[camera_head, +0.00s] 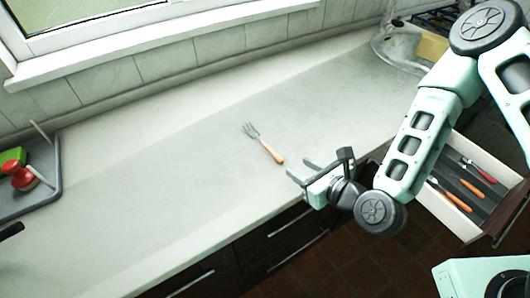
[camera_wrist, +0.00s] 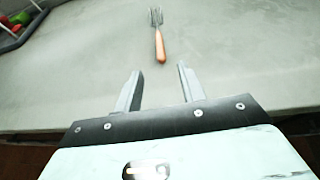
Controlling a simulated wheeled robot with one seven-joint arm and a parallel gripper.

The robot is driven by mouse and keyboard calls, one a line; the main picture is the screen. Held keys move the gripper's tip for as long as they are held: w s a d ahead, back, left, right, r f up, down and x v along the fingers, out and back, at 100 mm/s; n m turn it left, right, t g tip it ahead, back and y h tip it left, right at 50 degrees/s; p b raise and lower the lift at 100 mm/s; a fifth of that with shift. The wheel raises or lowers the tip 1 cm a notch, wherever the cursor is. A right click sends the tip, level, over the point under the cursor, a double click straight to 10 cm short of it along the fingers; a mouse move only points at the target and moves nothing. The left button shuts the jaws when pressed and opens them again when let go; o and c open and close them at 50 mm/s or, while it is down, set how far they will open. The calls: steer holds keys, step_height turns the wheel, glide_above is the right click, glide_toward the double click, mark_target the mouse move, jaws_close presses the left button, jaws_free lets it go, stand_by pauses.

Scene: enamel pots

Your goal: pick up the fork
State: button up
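The fork (camera_head: 263,143) lies flat on the grey countertop, with metal tines pointing up-left and an orange handle toward my gripper. My gripper (camera_head: 297,167) is over the counter's front edge, a short way to the lower right of the fork's handle. In the wrist view the fork (camera_wrist: 158,38) lies ahead, beyond the fingertips, with its orange handle end nearest. My gripper (camera_wrist: 158,73) shows two fingers spread apart with nothing between them there. The fork and fingers are apart, and nothing hides the fork.
An open drawer (camera_head: 443,212) with orange- and red-handled utensils is below the counter at right. A grey tray (camera_head: 50,198) with red and green items stands at far left. The countertop (camera_head: 150,190) around the fork is clear.

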mark_target(269, 147)
steer(key=shift+f+b+x, duration=0.25)
steer(key=shift+b+x, duration=2.1)
steer(key=shift+b, duration=1.55)
steer(key=b, duration=0.1)
steer(key=w+b, duration=0.1)
steer(key=b, duration=0.1)
steer(key=shift+a+f, duration=0.25)
steer(key=shift+w+a+b, duration=0.15)
steer(key=shift+a+b, duration=0.1)
steer(key=shift+b, duration=0.8)
steer(key=shift+r, duration=0.1)
steer(key=shift+w+a+r, duration=0.1)
steer(key=shift+w+a, duration=0.1)
steer(key=shift+w, duration=0.05)
steer(key=shift+r+p+x, duration=0.2)
steer(key=shift+x, duration=0.95)
steer(key=shift+r+p+x, duration=0.2)
steer(key=shift+r+x, duration=0.05)
steer(key=shift+x, duration=0.95)
steer(key=shift+w, duration=0.1)
jaws_close()
